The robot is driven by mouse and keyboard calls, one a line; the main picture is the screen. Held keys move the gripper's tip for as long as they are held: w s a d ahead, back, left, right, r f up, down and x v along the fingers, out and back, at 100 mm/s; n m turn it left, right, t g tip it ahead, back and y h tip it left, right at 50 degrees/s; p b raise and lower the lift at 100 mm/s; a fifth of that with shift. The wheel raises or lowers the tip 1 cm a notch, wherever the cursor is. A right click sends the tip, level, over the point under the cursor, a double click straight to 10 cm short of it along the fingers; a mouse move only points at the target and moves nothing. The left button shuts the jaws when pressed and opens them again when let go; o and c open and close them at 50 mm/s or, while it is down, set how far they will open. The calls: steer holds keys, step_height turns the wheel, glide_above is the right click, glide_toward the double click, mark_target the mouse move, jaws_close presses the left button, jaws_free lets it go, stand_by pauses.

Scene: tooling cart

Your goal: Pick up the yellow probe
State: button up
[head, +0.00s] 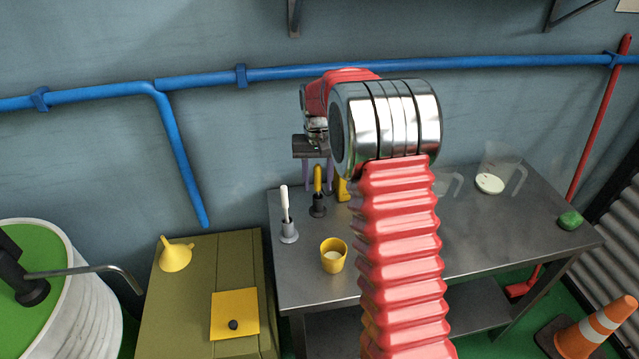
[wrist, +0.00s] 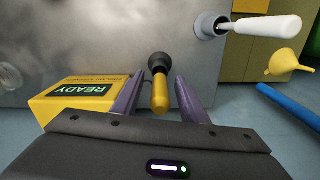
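The yellow probe (head: 317,180) stands upright in a dark holder (head: 318,207) on the grey metal cart top. In the wrist view the yellow probe (wrist: 160,97) points toward the camera, with its black holder (wrist: 160,62) behind it. My gripper (head: 318,172) is at the probe from above and behind. In the wrist view my gripper (wrist: 162,82) is open, with one purple finger on each side of the probe and a visible gap to each. My arm hides part of the cart in the head view.
A white-handled tool (head: 284,205) stands in a grey holder to the left. A yellow READY box (wrist: 85,98) sits close beside one finger. A yellow cup (head: 333,257) stands in front, clear jugs (head: 500,172) and a green object (head: 570,221) to the right. A yellow funnel (head: 175,256) lies on the olive crate.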

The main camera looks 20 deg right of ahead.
mark_target(318, 165)
steer(key=shift+c, duration=0.2)
jaws_close()
stand_by(0.4)
step_height(318, 165, up, 10)
steer(key=shift+r, duration=0.1)
stand_by(0.4)
stand_by(0.5)
